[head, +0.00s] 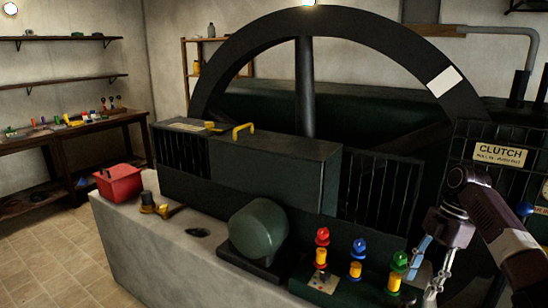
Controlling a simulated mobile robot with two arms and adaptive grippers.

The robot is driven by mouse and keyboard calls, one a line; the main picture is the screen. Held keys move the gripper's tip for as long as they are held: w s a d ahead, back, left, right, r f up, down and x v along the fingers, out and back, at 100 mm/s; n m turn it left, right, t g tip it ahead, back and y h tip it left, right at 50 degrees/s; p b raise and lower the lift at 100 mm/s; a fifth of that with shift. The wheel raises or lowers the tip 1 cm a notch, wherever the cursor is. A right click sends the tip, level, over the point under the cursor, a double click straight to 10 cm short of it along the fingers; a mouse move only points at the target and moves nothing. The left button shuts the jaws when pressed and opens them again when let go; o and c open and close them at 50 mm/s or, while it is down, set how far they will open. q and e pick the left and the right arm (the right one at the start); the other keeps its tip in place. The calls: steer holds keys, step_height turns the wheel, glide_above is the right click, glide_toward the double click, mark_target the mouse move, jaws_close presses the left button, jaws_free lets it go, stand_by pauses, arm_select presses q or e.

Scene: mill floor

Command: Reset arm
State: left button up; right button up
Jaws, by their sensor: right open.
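My right arm comes in from the right, and my right gripper (432,278) points down, open, at the lower right. It appears just right of a control panel (322,284) with red, blue and green lamps and yellow-topped knobs. The green lamp (400,259) is the closest of these to it in the picture. I cannot tell whether the gripper touches anything, and nothing is clearly seen between its fingers. My left gripper is out of view.
A large dark flywheel (247,53) stands behind a dark machine housing (260,160) with a yellow handle (243,131). A clutch sign (501,154) hangs at right. A red toolbox (118,183) sits on the concrete plinth (150,250). Tiled floor (50,260) is clear at left.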

steer(key=s+a+f+m+h, duration=0.1)
steer(key=s+a+f+m, duration=0.1)
steer(key=s+a+f, duration=0.45)
steer(key=s+a+f+m+t, duration=0.15)
steer(key=s+a+f, duration=0.25)
steer(key=f, duration=0.6)
steer(key=s+a+f+m+h, duration=0.1)
steer(key=s+a+f+m, duration=0.1)
steer(key=s+a+f, duration=0.55)
steer(key=s+a+f+m+t, duration=0.1)
steer(key=s+f+m+t, duration=0.1)
steer(key=s+m, duration=0.45)
steer(key=s+d+r+m+t+h, duration=0.1)
steer(key=s+d+r+m, duration=0.15)
steer(key=s, duration=0.25)
steer(key=s+d+r+m+t, duration=0.1)
steer(key=s+r+m, duration=0.2)
steer(key=s+m, duration=0.15)
step_height(320, 180, down, 25)
steer(key=s+n+g, duration=0.1)
steer(key=g, duration=0.1)
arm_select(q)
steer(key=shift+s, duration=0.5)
arm_select(e)
steer(key=s+d+f, duration=0.3)
steer(key=s+f, duration=1.4)
steer(key=s, duration=0.1)
steer(key=shift+f+g, duration=0.25)
steer(key=shift+g, duration=0.2)
